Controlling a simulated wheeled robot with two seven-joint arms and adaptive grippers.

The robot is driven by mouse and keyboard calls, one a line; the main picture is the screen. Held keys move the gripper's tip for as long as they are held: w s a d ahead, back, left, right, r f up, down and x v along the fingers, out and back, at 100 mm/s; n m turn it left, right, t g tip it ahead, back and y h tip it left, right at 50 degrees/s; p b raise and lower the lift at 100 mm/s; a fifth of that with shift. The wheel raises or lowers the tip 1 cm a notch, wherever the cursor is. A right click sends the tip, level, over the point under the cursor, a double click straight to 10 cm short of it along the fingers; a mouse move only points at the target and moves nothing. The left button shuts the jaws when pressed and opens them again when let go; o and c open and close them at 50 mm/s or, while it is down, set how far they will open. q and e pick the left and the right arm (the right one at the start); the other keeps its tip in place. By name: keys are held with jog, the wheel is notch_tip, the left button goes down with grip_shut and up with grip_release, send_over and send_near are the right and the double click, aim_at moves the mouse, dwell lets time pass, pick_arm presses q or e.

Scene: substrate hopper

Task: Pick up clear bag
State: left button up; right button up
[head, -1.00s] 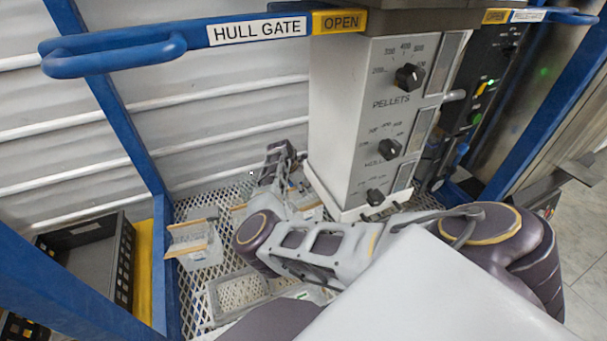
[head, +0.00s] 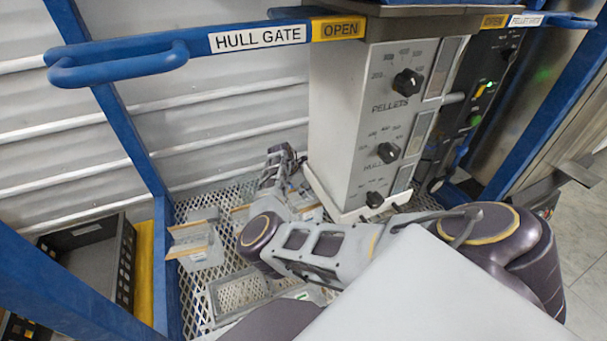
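My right arm reaches in from the right, over the metal mesh shelf (head: 236,200). Its gripper (head: 284,158) is at the back of the shelf, just left of the grey control box's lower part. The gripper is small and dark in this view, and I cannot tell whether its fingers are open or shut or hold anything. I cannot make out a clear bag with certainty; one may be hidden behind my arm. My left gripper is not in view.
Grey holders with tan edges (head: 190,240) and an open grey frame (head: 238,297) sit on the mesh. The control box (head: 345,125) with dials stands close right of my gripper. A blue HULL GATE lever (head: 225,40) crosses above. A black crate (head: 95,262) is at left.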

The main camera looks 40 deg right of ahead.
jog(key=shift+f, duration=0.1)
dwell(0.5)
grip_shut()
